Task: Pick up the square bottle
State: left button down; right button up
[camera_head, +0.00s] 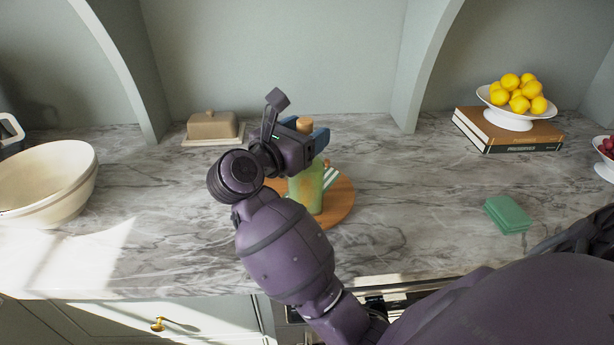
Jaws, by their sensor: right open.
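The square bottle (307,190) is green and stands upright on a round wooden board (343,203) in the middle of the counter. Its cork-coloured stopper (305,124) shows above my gripper. My right gripper (309,138) is open at the upper part of the bottle, with blue finger parts showing near the neck. The gripper body and wrist hide the bottle's neck and part of its left side. I cannot tell whether the fingers touch the bottle. My left gripper is out of view.
A striped cloth (331,176) lies beside the bottle. A butter dish (212,126) stands behind left, and cream bowls (57,180) at far left. Books (508,139) under a lemon stand (509,120) and green coasters (507,214) are to the right. Counter between is clear.

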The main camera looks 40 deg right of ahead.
jog(key=shift+a, duration=0.1)
jog(key=shift+c, duration=1.3)
grip_shut()
jog(key=shift+r, duration=0.15)
